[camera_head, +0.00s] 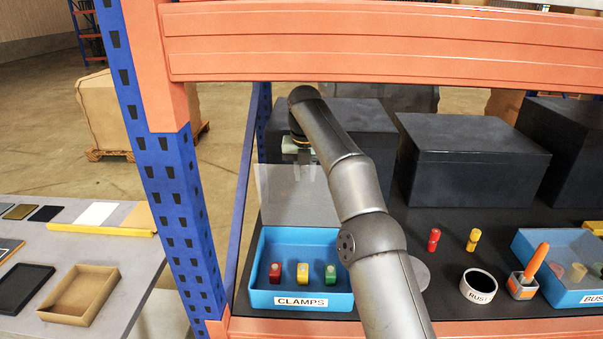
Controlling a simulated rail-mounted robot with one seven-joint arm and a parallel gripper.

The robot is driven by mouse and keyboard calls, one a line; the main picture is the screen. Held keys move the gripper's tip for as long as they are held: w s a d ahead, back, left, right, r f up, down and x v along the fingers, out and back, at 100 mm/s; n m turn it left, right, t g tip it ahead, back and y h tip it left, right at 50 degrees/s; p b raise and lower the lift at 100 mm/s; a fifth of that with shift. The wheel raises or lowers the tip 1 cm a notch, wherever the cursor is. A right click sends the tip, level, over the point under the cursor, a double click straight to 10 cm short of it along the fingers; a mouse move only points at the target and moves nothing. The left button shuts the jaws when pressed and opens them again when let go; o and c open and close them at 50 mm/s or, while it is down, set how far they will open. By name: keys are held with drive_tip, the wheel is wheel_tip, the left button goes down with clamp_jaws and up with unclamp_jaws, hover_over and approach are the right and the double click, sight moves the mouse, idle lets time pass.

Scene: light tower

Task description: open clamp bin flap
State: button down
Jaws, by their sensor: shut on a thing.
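The blue clamp bin (262,299), labelled CLAMPS, stands on the dark shelf with its top uncovered. A red, a yellow and a green clamp (330,274) lie inside it. Its clear flap (283,212) is raised, standing up from the bin's back edge and leaning. My gripper (304,172) points down behind the bin, shut on the flap's upper edge. The fingertips are small and hard to make out here. My arm crosses in front of the bin's right end and hides part of it.
Black boxes (470,160) stand at the back of the shelf. To the right are red and yellow pieces, a round BUSH container (478,288), an orange-handled item (527,282) and another blue lidded bin (560,290). An orange beam and blue post (172,175) frame the shelf.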

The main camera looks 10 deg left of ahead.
idle(0.3)
drive_tip(key=c, duration=1.1)
unclamp_jaws()
drive_tip(key=shift+w, duration=0.1)
drive_tip(key=shift+c, duration=0.2)
drive_tip(key=shift+s, duration=0.25)
